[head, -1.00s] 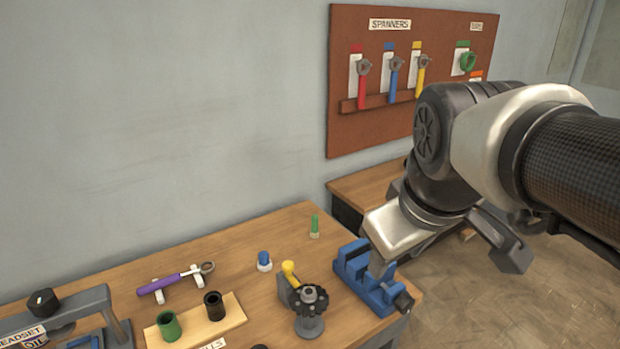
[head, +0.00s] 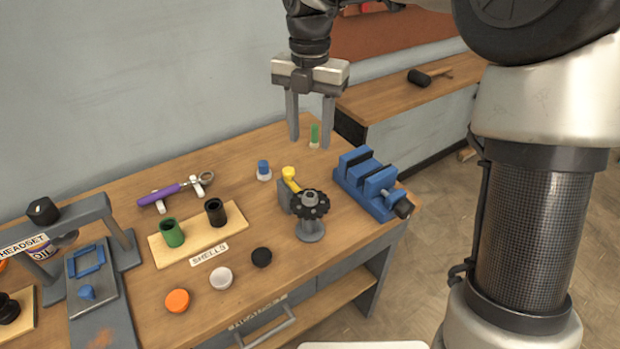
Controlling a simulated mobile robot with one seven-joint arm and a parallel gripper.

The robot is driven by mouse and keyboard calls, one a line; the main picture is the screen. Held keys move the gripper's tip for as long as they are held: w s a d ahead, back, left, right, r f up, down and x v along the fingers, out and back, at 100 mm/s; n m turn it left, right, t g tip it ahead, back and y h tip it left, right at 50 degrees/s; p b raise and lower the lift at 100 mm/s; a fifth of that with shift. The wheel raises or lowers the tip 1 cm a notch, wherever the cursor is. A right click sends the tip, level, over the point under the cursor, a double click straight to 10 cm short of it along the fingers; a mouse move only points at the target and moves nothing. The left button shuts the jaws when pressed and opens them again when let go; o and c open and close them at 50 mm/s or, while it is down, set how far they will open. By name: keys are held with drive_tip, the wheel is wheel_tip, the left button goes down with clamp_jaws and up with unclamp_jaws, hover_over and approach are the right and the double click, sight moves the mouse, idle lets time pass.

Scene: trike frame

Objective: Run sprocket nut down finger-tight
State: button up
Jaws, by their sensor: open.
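A dark toothed sprocket (head: 321,211) sits on a grey stand with a round foot on the workbench. A grey nut-like piece (head: 311,198) shows at its centre; I cannot tell how far down it sits. A yellow-handled part (head: 290,175) is beside the sprocket at its left. My gripper (head: 310,142) is open and points down over the bench's back right, beyond the sprocket. A small green peg-like item on a white base (head: 314,136) shows between its fingers; they do not appear to touch it.
A blue vise (head: 368,183) stands right of the sprocket. A blue-topped item (head: 263,171), a purple-handled spanner (head: 172,194) and a shells board (head: 180,250) with green and black cups lie left. Orange, white and black lids (head: 261,257) lie in front. A second bench (head: 400,98) stands behind.

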sight(310, 195)
wheel_tip(310, 195, down, 16)
drive_tip(key=shift+b, duration=0.8)
drive_tip(key=c, duration=1.1)
drive_tip(key=shift+o, duration=0.2)
drive_tip(key=shift+m, duration=0.4)
